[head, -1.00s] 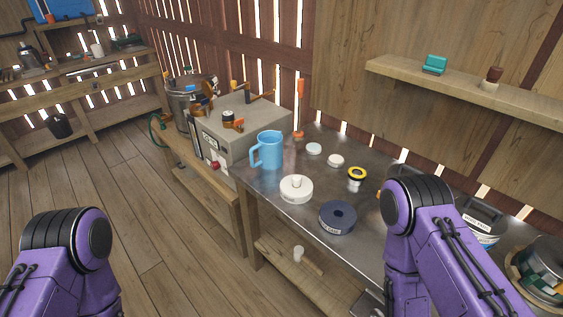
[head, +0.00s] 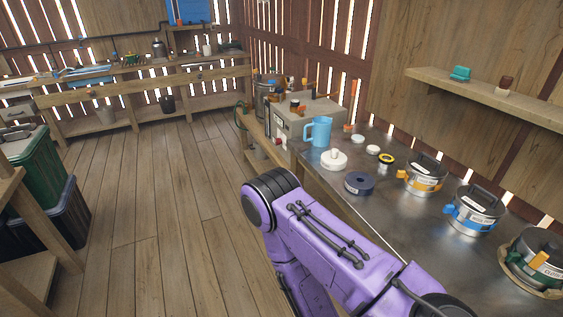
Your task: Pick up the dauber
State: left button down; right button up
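I cannot tell for sure which object is the dauber. A small item with a brown top and pale base (head: 505,86) stands on the wall shelf. A black and yellow round piece (head: 386,159) lies on the metal worktop, near two small white round pieces (head: 372,149). My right arm crosses the lower middle of the head view, in front of the worktop's near edge. Its gripper is out of the picture. My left arm and gripper are not in view.
The metal worktop (head: 400,215) holds a blue jug (head: 319,131), a white lid (head: 334,160), a dark blue disc (head: 359,183) and several lidded metal pots (head: 472,210). A teal item (head: 460,73) sits on the shelf (head: 480,98). The wooden floor (head: 150,220) is open.

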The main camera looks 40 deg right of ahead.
aim_at(334, 152)
jog(key=u, duration=0.15)
jog(key=i, duration=0.8)
jog(key=z, duration=0.6)
jog(key=i, duration=1.45)
jog(key=z, duration=0.8)
